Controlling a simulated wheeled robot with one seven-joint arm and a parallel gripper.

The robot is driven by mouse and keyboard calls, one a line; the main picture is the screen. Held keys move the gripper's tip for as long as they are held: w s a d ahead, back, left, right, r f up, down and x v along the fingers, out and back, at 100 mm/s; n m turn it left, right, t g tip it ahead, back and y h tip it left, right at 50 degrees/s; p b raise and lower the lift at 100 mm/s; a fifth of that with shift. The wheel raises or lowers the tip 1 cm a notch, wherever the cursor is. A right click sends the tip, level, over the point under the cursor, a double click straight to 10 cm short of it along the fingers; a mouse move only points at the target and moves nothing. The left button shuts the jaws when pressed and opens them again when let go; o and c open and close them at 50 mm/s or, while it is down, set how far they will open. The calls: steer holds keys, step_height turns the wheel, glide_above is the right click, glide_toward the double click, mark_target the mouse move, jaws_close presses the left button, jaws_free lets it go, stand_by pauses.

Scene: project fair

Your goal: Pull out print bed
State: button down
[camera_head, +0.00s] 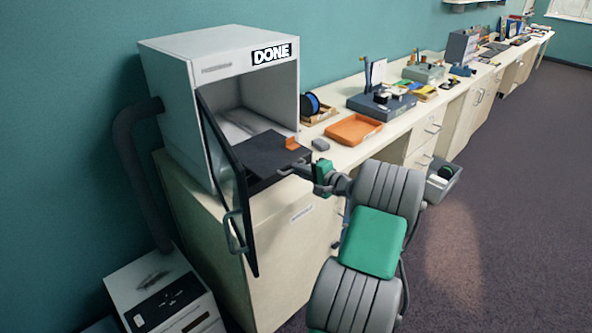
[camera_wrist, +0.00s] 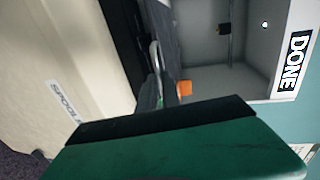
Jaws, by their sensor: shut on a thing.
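The print bed (camera_head: 260,152) is a dark flat plate in the open white printer enclosure (camera_head: 172,95). Its front part sticks out past the opening. A small orange printed part (camera_head: 291,143) sits on it near the front right corner and also shows in the wrist view (camera_wrist: 185,88). My gripper (camera_head: 288,171) is at the bed's front edge, shut on the print bed. In the wrist view the fingers (camera_wrist: 161,93) meet near the bed's edge, but the exact grip is partly hidden by my green gripper body.
The enclosure's dark door (camera_head: 228,175) stands open at the left. A grey block (camera_head: 320,144) and an orange tray (camera_head: 354,129) lie on the counter to the right, beside a spool (camera_head: 310,104). Floor at the right is clear.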

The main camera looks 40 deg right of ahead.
steer(key=shift+s, duration=0.1)
steer(key=c, duration=1.8)
jaws_free()
steer(key=b+v, duration=0.1)
steer(key=v, duration=0.7)
steer(key=shift+b, duration=0.3)
